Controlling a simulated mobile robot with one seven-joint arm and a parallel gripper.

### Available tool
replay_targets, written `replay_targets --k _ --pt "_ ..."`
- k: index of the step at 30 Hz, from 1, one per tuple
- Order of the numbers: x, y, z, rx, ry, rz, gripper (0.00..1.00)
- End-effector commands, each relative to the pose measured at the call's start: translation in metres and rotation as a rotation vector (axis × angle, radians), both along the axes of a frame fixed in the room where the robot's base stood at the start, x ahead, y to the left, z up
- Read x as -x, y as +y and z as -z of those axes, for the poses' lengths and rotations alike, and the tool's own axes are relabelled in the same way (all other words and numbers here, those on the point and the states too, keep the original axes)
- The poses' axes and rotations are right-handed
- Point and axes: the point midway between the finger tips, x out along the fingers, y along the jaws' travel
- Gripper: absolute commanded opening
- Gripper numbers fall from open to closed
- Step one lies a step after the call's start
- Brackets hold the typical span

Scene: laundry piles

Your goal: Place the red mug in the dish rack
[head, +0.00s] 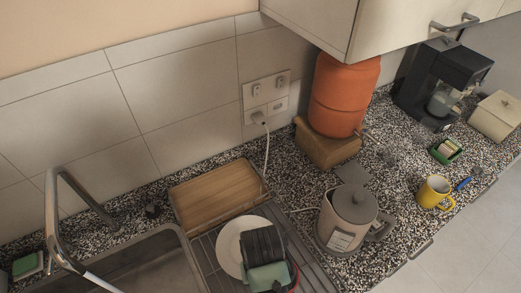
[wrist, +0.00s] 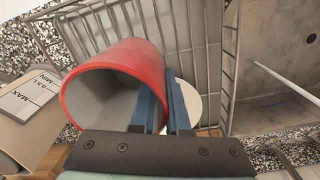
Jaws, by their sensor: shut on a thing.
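The red mug (wrist: 125,62) is large in the wrist view, on its side with its open mouth facing the camera. My gripper (wrist: 168,100) is shut on it at the right edge of the mouth; I cannot tell whether on wall or handle. In the head view my gripper (head: 266,265) is above the dish rack, and only a sliver of the mug (head: 294,276) shows beside it. The wire dish rack (head: 205,251) stands right of the sink; its wires (wrist: 182,28) are behind the mug in the wrist view. I cannot tell whether the mug touches the rack.
A white plate (head: 230,247) stands in the rack, left of my gripper. A wooden board (head: 218,194) is behind. A kettle (head: 348,215) stands close on the right, and the sink (head: 135,270) with its faucet (head: 52,215) is on the left. A yellow mug (head: 434,192) is farther right.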

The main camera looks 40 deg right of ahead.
Motion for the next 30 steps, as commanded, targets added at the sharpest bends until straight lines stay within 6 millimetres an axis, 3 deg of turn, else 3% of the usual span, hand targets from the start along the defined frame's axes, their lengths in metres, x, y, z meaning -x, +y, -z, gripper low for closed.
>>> replay_targets --k 3,15,29,30 --pt "0.001 0.0 0.02 -0.002 0.003 0.001 0.0" --pt "0.0 0.0 0.066 -0.001 0.001 0.001 0.0" --pt "0.0 0.0 0.077 0.001 -0.002 0.0 0.0" --pt "0.0 0.0 0.076 0.001 -0.001 0.0 0.2"
